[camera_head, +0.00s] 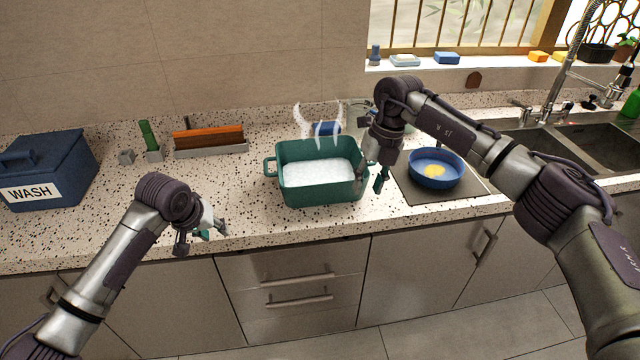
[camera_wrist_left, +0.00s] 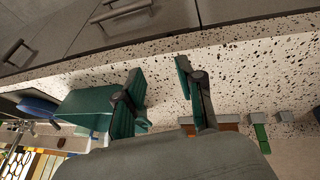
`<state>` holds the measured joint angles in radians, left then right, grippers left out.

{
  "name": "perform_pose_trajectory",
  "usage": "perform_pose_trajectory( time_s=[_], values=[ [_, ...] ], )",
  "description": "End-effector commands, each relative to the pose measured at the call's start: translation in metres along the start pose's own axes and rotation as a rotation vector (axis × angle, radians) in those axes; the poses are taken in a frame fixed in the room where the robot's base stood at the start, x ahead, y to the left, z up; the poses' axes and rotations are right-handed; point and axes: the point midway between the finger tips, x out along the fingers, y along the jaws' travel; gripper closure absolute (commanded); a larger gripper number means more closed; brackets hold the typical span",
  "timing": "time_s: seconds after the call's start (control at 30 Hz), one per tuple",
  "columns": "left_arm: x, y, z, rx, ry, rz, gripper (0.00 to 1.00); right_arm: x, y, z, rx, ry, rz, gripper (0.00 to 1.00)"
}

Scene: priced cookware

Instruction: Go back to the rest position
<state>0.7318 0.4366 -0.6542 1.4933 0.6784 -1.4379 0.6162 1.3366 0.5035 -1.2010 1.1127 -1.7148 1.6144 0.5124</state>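My left gripper (camera_head: 210,231) hangs low over the counter's front edge, left of the green tub. In the left wrist view my left gripper (camera_wrist_left: 160,80) has its fingers apart, with only speckled counter between them. My right gripper (camera_head: 371,182) points down at the right end of the green tub (camera_head: 318,190). Its fingers look apart. It hides the tub's right end, so I cannot tell whether it touches the tub. The tub holds white foam, and steam-like wisps rise behind it. It also shows in the left wrist view (camera_wrist_left: 85,108).
A blue pan (camera_head: 436,182) with yellow content sits on a dark plate (camera_head: 463,191) right of the tub. A blue WASH box (camera_head: 65,165) stands far left. An orange-brown rack (camera_head: 208,138) and green brush (camera_head: 149,136) stand behind. The sink (camera_head: 590,150) is right.

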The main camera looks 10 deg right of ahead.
Motion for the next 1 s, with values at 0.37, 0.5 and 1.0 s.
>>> perform_pose_trajectory(
  time_s=[0.37, 0.5, 1.0],
  values=[
    [0.000, 0.000, 0.000, 0.000, 0.000, 0.000, 0.62, -0.020, -0.001, 0.001, 0.000, 0.001, -0.001, 0.62],
    [0.000, 0.000, 0.000, 0.000, 0.000, 0.000, 0.62, -0.020, -0.001, 0.001, 0.000, 0.000, -0.001, 0.62],
    [0.112, -0.040, 0.065, -0.037, -0.017, -0.007, 0.62, 0.103, 0.089, -0.011, 0.110, 0.058, 0.588, 0.62]
  ],
)
